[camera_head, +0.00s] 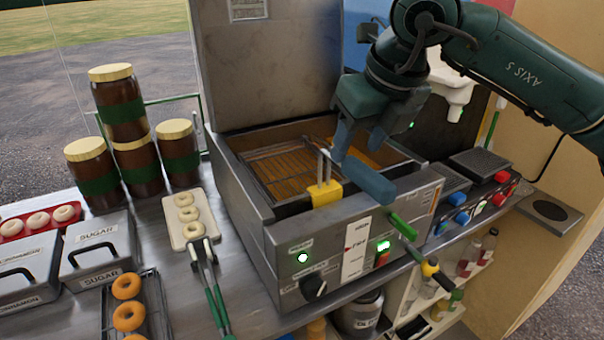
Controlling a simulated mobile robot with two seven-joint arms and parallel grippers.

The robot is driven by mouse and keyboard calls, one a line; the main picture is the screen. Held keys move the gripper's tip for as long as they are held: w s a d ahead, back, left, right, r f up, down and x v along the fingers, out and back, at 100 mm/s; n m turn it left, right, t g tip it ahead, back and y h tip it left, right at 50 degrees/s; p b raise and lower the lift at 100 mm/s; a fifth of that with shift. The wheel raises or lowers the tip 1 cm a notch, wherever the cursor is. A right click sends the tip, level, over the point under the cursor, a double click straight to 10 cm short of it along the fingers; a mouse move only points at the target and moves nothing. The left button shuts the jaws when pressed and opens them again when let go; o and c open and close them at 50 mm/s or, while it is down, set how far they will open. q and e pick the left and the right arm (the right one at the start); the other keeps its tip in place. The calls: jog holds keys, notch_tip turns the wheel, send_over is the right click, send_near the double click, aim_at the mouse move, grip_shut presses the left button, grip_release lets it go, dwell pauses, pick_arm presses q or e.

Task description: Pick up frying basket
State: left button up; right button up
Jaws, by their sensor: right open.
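The frying basket (279,172) is a wire mesh basket sitting in the left part of the steel fryer (262,230), over golden oil. Two upright metal wires rise from a yellow grip (325,194) at the fryer's front rim, seemingly the basket's handle. My right gripper (356,162) reaches in from the upper right. Its blue fingers are open, above the fryer's front rim and just right of the wires and yellow grip. I see nothing between the fingers; whether one touches the wires I cannot tell. The gripper hides part of the fryer's right side. My left gripper is out of view.
A green handle (402,226) sticks out at the fryer's front right. The raised steel lid (268,75) stands behind the fryer.

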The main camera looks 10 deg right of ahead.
aim_at(351, 158)
jog(key=shift+p+x, duration=0.85)
jog(key=shift+x, duration=1.8)
grip_shut()
jog(key=shift+r, duration=0.1)
